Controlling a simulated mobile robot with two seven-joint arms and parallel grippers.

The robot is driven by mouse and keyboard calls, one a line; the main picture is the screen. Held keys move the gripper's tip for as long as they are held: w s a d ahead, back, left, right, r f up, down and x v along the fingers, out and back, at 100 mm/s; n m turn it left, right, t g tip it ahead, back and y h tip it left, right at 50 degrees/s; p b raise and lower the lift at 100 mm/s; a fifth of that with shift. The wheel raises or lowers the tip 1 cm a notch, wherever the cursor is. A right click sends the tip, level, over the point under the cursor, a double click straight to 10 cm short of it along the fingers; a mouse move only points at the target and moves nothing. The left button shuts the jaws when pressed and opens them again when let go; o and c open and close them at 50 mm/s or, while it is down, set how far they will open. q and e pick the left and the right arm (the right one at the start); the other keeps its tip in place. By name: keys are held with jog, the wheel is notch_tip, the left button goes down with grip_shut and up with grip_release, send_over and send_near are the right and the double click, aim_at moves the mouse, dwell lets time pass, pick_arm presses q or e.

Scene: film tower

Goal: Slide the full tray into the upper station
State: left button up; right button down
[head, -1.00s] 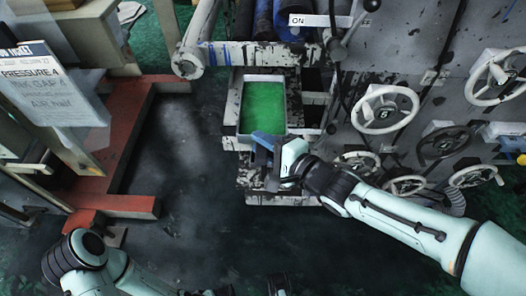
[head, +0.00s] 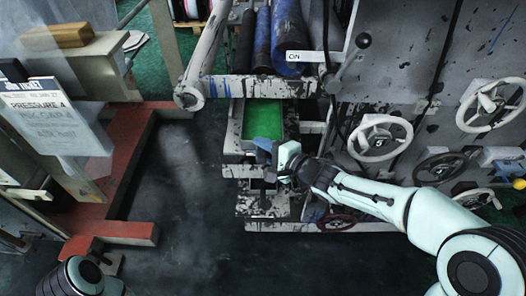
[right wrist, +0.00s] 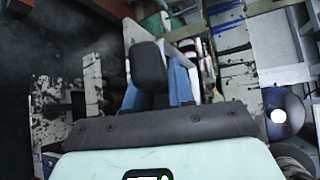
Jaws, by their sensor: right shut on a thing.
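The tray (head: 247,144) is pale-rimmed and filled with bright green. In the head view it lies level at the machine's upper opening, its far end passing under the pale crossbar. The upper station's inside is hidden behind that bar. My right gripper (head: 269,162) is at the tray's near end, shut on it; the exact grip is hard to see.
Blue and black rollers (head: 262,40) stand above the crossbar (head: 250,87). Handwheels (head: 380,140) and a lever are on the right panel. A lower paint-spattered shelf (head: 262,203) is below the tray. A red frame (head: 125,232) stands left, with open dark floor between.

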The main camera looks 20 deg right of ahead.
aim_at(264, 131)
jog(key=w+p, duration=0.2)
jog(key=w+d+p, duration=0.1)
jog(key=w, duration=0.1)
jog(key=shift+w+p, duration=0.1)
jog(key=shift+p, duration=0.3)
jog(key=w+p, duration=0.1)
jog(key=w+d+p, duration=0.1)
jog(key=w+p, duration=0.1)
jog(key=shift+w, duration=0.15)
pick_arm(q)
notch_tip(264, 131, up, 9)
jog(key=p, duration=0.2)
jog(key=shift+f+g, duration=0.15)
jog(key=shift+g, duration=0.15)
pick_arm(e)
jog(key=shift+w+d+f, duration=0.15)
jog(key=shift+w, duration=0.4)
jog(key=shift+w+d+f, duration=0.15)
jog(key=shift+w, duration=0.35)
jog(key=c, duration=0.9)
grip_release()
jog(key=shift+s+f, duration=0.1)
pick_arm(q)
jog(key=shift+w+r+p, duration=0.25)
jog(key=shift+r+p, duration=0.15)
jog(key=shift+p, duration=0.05)
pick_arm(e)
jog(key=v, duration=1.3)
jog(key=shift+s+d, duration=0.1)
jog(key=shift+d, duration=0.05)
